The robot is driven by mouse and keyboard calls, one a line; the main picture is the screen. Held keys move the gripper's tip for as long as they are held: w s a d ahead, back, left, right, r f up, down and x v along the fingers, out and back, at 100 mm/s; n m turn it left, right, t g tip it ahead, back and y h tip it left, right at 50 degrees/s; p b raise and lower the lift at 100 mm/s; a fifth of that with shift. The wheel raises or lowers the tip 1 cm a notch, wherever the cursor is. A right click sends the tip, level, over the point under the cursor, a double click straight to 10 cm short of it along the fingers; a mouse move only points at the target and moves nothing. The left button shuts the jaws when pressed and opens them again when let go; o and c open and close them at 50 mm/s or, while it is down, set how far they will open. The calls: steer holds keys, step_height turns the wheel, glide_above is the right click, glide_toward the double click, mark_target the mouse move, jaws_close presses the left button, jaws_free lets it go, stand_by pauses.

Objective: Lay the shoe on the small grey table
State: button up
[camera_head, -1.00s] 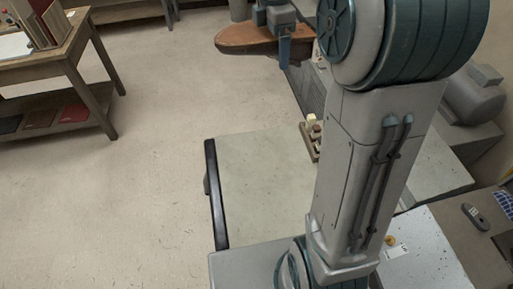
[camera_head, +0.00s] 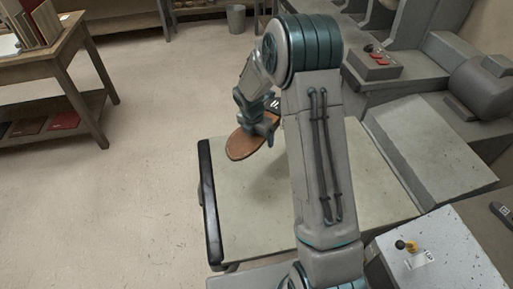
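The shoe (camera_head: 242,145) shows as a brown, sole-like oval over the far left part of the small grey table (camera_head: 245,215). My gripper (camera_head: 268,130) is shut on the shoe near its right end; the rest of the shoe there is hidden by the gripper. A soft shadow lies on the table to the right of the shoe. I cannot tell whether the shoe touches the tabletop or is a little above it. My arm covers part of the table's middle.
The tabletop around the shoe is clear, with a black bar (camera_head: 207,190) along its left edge. A grey machine with a red-button box (camera_head: 374,62) stands behind and right. A speckled grey surface (camera_head: 450,255) is at the front right. A wooden table (camera_head: 50,60) stands far left.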

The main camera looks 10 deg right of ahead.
steer(key=f, duration=0.3)
steer(key=shift+a+n+b, duration=0.3)
steer(key=shift+b, duration=0.05)
steer(key=shift+s+a+b+x, duration=0.15)
steer(key=shift+b+x, duration=0.6)
steer(key=shift+x, duration=0.1)
steer(key=shift+s+a+b+x, duration=0.1)
steer(key=shift+a+b+x, duration=0.05)
steer(key=shift+b+x, duration=0.65)
steer(key=shift+s+a+b+x, duration=0.15)
steer(key=shift+b+x, duration=0.5)
steer(key=shift+x, duration=0.3)
steer(key=shift+a+b+x, duration=0.2)
steer(key=shift+b+x, duration=0.45)
steer(key=shift+x, duration=0.55)
steer(key=o, duration=1.1)
steer(key=shift+s, duration=0.3)
